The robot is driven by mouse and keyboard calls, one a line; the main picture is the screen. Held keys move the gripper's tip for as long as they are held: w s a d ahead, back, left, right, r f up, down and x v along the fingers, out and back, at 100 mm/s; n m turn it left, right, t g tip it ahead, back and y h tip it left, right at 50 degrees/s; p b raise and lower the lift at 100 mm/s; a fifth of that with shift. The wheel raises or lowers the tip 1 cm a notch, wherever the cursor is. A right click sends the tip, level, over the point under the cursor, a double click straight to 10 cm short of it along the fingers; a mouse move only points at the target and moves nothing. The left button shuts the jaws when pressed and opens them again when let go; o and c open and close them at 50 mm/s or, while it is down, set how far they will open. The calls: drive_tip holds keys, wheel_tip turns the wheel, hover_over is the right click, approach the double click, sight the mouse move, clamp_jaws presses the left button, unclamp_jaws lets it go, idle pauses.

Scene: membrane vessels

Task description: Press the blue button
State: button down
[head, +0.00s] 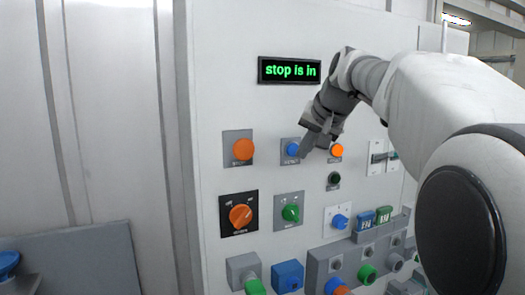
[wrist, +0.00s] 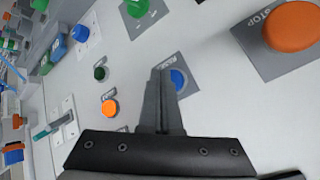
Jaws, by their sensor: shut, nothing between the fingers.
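The blue button (head: 292,149) is a small round cap on a grey labelled plate on the light panel. It also shows in the wrist view (wrist: 179,80), partly hidden behind my fingers. My gripper (head: 304,153) is shut and empty, its fingertips pointing at the panel just right of the blue button in the head view. In the wrist view my gripper (wrist: 160,73) overlaps the button's plate, with the fingertips just beside the cap. I cannot tell whether they touch the panel.
An orange STOP button (head: 243,149) is to the left and a smaller orange button (head: 336,150) to the right. A dark green button (head: 334,179), an orange rotary knob (head: 240,216) and a green knob (head: 291,213) sit below. The display (head: 289,70) reads "stop is in".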

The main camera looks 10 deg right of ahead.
drive_tip(key=shift+w, duration=0.1)
idle(0.6)
drive_tip(key=shift+w, duration=0.35)
drive_tip(key=shift+w+a+p, duration=0.15)
drive_tip(key=shift+w+p, duration=0.25)
drive_tip(key=shift+p, duration=0.15)
idle(0.4)
drive_tip(key=shift+s, duration=0.15)
drive_tip(key=shift+s+b, duration=0.45)
drive_tip(key=shift+s, duration=0.2)
drive_tip(key=s+b, duration=0.1)
drive_tip(key=s, duration=0.1)
drive_tip(key=s+d+b, duration=0.1)
drive_tip(key=s, duration=0.2)
drive_tip(key=shift+d, duration=0.15)
